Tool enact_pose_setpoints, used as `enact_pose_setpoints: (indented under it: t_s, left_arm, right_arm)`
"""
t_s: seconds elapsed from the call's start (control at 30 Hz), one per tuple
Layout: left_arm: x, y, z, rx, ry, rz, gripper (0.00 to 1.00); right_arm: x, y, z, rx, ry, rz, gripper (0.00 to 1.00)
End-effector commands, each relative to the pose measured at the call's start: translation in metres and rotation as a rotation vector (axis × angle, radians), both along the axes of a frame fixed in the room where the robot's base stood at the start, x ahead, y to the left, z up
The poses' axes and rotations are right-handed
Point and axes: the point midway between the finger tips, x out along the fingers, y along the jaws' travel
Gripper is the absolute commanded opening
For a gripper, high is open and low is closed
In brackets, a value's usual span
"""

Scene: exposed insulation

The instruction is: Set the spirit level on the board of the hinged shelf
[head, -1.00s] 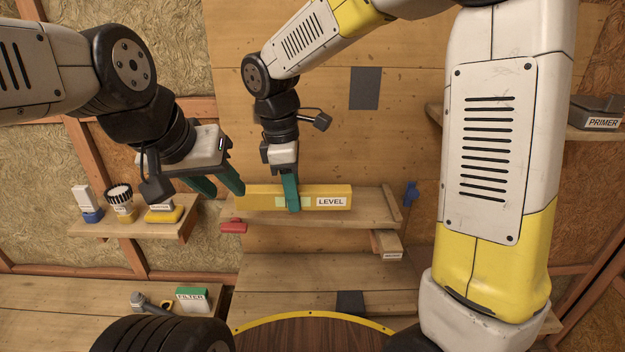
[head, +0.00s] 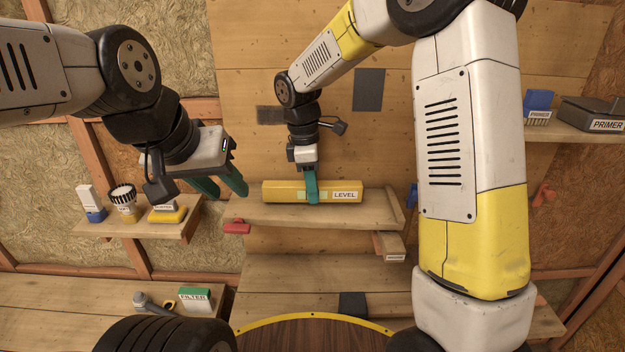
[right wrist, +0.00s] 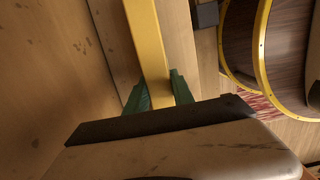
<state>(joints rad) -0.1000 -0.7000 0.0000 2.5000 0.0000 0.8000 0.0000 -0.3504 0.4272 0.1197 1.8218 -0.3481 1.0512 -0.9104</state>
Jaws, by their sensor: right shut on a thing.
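The spirit level (head: 283,191) is a long yellow bar with a "LEVEL" label. My right gripper (head: 312,190) is shut on it near its middle, from above. The level lies crosswise over the back part of the hinged shelf's wooden board (head: 290,215); I cannot tell whether it touches the board. In the right wrist view the yellow bar (right wrist: 148,45) runs between the green fingers (right wrist: 157,95), which hide part of it. My left gripper (head: 220,187) is open and empty, left of the board, its green fingers apart.
A small shelf (head: 135,230) at left holds a brush, a tin and a yellow item. A red clamp-like piece (head: 237,227) sits at the board's left front edge. A block (head: 391,246) shows under its right end. A lower bench (head: 300,270) is mostly clear.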

Motion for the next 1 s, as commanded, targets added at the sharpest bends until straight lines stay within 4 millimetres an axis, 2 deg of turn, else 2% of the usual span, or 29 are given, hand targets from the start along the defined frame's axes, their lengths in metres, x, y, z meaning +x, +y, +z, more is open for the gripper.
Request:
enact_pose_setpoints:
  t_s: [0.4, 0.43, 0.53, 0.87, 1.0]
  left_arm:
    - [0.000, 0.000, 0.000, 0.000, 0.000, 0.000, 0.36]
    - [0.000, 0.000, 0.000, 0.000, 0.000, 0.000, 0.36]
    - [0.000, 0.000, 0.000, 0.000, 0.000, 0.000, 0.36]
    - [0.000, 0.000, 0.000, 0.000, 0.000, 0.000, 0.36]
    - [0.000, 0.000, 0.000, 0.000, 0.000, 0.000, 0.36]
  right_arm:
    - [0.000, 0.000, -0.009, 0.001, 0.000, 0.000, 0.00]
    - [0.000, 0.000, -0.010, 0.001, 0.001, 0.000, 0.31]
    - [0.000, 0.000, -0.009, 0.001, 0.000, 0.000, 0.50]
    - [0.000, 0.000, -0.008, 0.001, 0.000, 0.000, 0.51]
    - [0.000, 0.001, 0.005, 0.001, -0.003, 0.000, 0.51]
